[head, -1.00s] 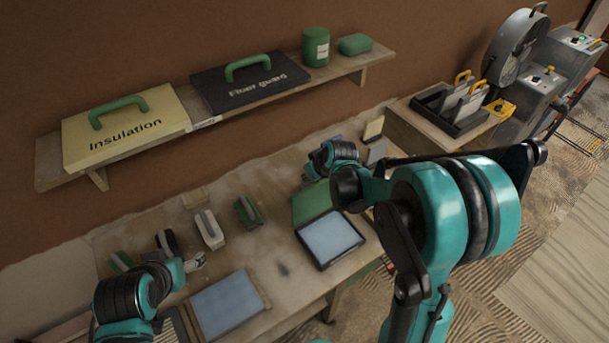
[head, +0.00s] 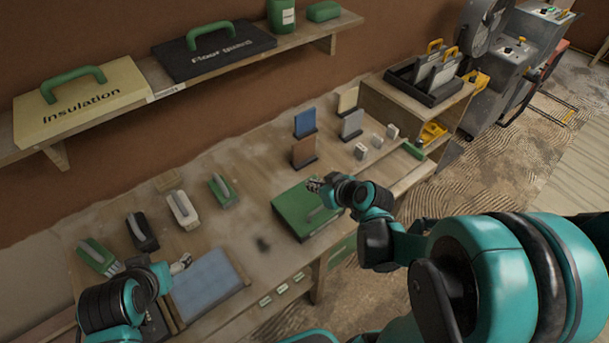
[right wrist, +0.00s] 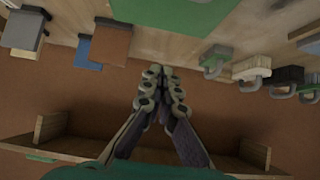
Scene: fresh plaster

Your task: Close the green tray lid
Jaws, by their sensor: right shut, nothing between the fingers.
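The green tray lid (head: 298,212) lies flat over its tray on the bench in the head view, and the blue inside is hidden. My right gripper (head: 316,186) is shut and empty, at the lid's far right edge in that view; I cannot tell whether it touches. In the right wrist view the shut fingers (right wrist: 160,76) point toward a green surface (right wrist: 175,12) at the top, apart from it in the picture. My left gripper (head: 180,264) is beside the blue pad at the lower left, and its fingers are too small to read.
A blue pad (head: 206,286) lies left of the tray. Several trowels, including a white one (head: 182,211), stand behind it. Small upright blocks, one blue (head: 305,121) and one brown (head: 305,151), stand behind the tray. A shelf (head: 180,89) with boxes runs along the wall.

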